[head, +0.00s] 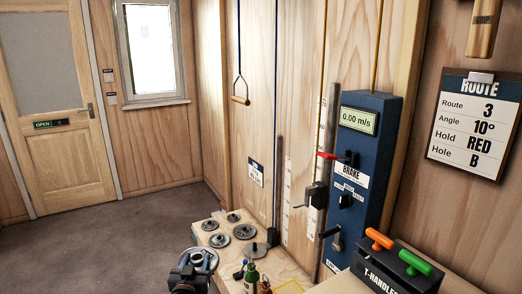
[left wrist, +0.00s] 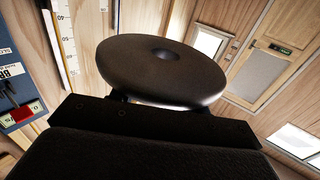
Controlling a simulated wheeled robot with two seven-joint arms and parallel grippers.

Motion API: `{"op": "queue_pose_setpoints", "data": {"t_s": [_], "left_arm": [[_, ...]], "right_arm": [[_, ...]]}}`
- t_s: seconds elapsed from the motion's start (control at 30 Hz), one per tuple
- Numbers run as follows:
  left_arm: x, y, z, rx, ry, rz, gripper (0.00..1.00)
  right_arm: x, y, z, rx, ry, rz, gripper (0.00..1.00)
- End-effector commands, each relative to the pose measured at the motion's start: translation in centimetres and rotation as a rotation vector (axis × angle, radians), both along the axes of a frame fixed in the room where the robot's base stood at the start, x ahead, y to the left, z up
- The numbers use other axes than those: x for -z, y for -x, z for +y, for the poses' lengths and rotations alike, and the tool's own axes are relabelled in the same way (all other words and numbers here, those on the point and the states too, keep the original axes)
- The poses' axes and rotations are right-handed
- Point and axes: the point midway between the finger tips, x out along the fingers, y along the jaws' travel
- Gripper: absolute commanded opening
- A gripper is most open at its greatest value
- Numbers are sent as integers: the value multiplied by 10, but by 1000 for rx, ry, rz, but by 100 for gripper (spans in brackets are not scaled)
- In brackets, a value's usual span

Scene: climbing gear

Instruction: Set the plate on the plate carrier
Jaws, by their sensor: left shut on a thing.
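My left gripper (head: 193,272) is at the bottom of the head view, shut on a dark round plate (head: 204,259) with a centre hole. The plate (left wrist: 160,70) fills the upper middle of the left wrist view, held by its near edge. In the head view it is near the front left of the wooden bench. A dark round base with a tall upright rod (head: 258,249), to the right of the held plate, looks like the plate carrier; I cannot be sure. The plate and this base are apart. My right gripper is not in view.
Several grey plates (head: 244,231) lie on the wooden bench (head: 262,272). Small bottles (head: 251,278) stand at its front. A blue brake column (head: 361,160) and a black T-handle box (head: 394,272) are to the right. Open floor (head: 120,245) lies left.

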Motion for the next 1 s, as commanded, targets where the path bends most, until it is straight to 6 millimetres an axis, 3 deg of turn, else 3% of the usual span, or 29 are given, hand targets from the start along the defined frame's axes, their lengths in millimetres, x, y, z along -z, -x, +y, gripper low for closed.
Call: {"op": "queue_pose_setpoints", "data": {"t_s": [0.2,0.4,0.67,1.0], "left_arm": [[-37,10,-1,17,-3,-7,0],[-38,35,-1,15,0,-1,0],[-19,65,2,1,2,0,0],[30,106,7,-26,2,1,0]], "right_arm": [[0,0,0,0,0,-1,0],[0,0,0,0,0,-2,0],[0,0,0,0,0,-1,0],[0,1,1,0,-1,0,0]]}}
